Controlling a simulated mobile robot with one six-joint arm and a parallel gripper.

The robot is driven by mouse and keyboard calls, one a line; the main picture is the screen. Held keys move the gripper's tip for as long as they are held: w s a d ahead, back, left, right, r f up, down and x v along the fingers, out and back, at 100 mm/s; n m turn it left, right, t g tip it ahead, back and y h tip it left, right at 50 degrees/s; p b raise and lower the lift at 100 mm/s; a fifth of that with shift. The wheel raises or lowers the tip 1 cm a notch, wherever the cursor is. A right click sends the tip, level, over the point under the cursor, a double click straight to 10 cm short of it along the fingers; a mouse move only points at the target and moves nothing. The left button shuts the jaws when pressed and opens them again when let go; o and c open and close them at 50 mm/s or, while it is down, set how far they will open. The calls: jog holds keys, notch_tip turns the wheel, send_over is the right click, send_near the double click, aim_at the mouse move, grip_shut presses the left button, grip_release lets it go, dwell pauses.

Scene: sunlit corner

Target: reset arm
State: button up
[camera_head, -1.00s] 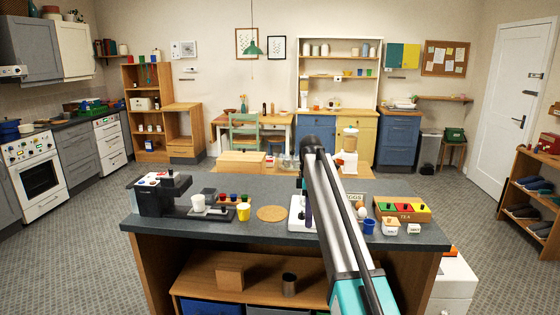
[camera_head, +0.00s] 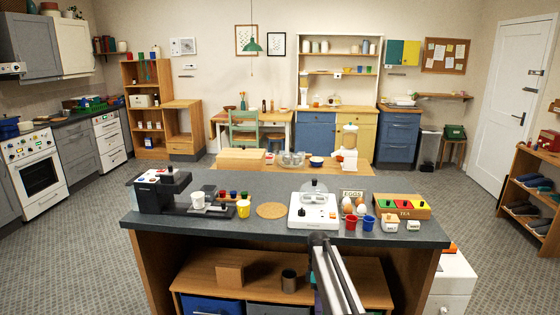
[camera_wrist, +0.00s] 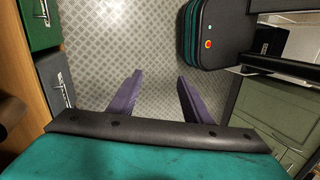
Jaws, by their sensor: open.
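My gripper (camera_wrist: 155,97) shows in the wrist view with its two purple fingers spread apart. It is open and nothing is between the fingers; the metal-patterned floor (camera_wrist: 130,40) lies below it. In the head view my arm is low at the front of the counter, in front of the open shelf, and the gripper itself is hardly visible there.
Below is a wooden shelf (camera_head: 340,294). The wrist view shows a dark rounded case (camera_wrist: 205,35) and green drawers (camera_wrist: 265,115) close by.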

jog(key=s+d+f+m+g, duration=0.1)
jog(key=s+f+m, duration=0.1)
jog(key=s+f, duration=0.95)
jog(key=s+f+m, duration=0.4)
jog(key=s, duration=0.7)
jog(key=s+d+f+m, duration=0.1)
jog(key=s+f+m, duration=0.4)
jog(key=s, duration=0.6)
jog(key=s+d+f+m, duration=0.1)
jog(key=s+f+m, duration=0.3)
jog(key=s, duration=0.7)
jog(key=shift+f+m, duration=0.3)
